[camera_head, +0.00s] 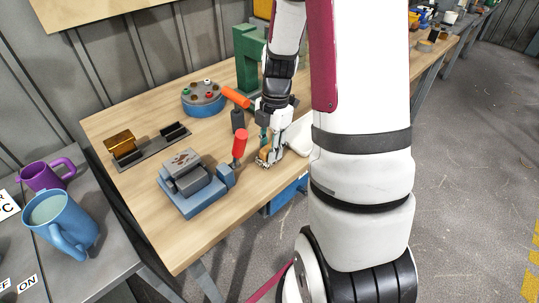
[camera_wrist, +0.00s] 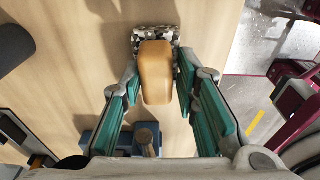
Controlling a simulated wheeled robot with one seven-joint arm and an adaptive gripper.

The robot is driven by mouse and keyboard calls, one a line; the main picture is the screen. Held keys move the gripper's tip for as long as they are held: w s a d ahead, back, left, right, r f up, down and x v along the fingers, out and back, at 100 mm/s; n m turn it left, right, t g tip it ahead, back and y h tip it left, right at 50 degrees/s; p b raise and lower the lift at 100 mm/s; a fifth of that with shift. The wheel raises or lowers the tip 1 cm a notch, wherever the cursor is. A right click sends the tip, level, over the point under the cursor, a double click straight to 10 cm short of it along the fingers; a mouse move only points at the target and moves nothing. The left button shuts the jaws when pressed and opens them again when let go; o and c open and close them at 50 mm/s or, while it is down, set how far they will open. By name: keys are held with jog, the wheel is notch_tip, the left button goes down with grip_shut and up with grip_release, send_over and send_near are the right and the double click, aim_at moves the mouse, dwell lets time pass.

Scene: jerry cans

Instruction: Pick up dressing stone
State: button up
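A rounded tan block with a rough, grey, studded end, which looks like the dressing stone (camera_wrist: 156,75), lies on the wooden bench. It shows small in the head view (camera_head: 264,155), partly hidden by my gripper. My gripper (camera_wrist: 158,78) is over it, with one teal-padded finger on each side of the block. The fingers are spread, and narrow gaps seem to show between the pads and the block. In the head view my gripper (camera_head: 270,157) is low at the bench's right edge.
A blue-grey vise (camera_head: 190,185) and a red-handled tool (camera_head: 239,145) stand left of my gripper. An orange-handled tool (camera_head: 236,98), a blue round holder (camera_head: 204,100) and a green press (camera_head: 247,60) are behind. A dark rack (camera_head: 152,146) lies at left. Bare wood shows between.

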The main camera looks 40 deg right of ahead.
jog(key=shift+r, duration=0.1)
grip_shut()
jog(key=shift+r+p, duration=0.85)
jog(key=shift+r, duration=0.05)
notch_tip(320, 180, up, 2)
jog(key=shift+s+r+p, duration=0.1)
jog(key=shift+s+p, duration=0.05)
jog(key=shift+p, duration=0.7)
jog(key=s+a+p, duration=0.3)
jog(key=s+p, duration=0.1)
jog(key=s, duration=0.3)
jog(key=s+a+p, duration=0.3)
jog(key=s+p, duration=0.1)
jog(key=s, duration=0.3)
jog(key=shift+s+r, duration=0.25)
jog(key=shift+r, duration=0.15)
jog(key=shift+a, duration=0.1)
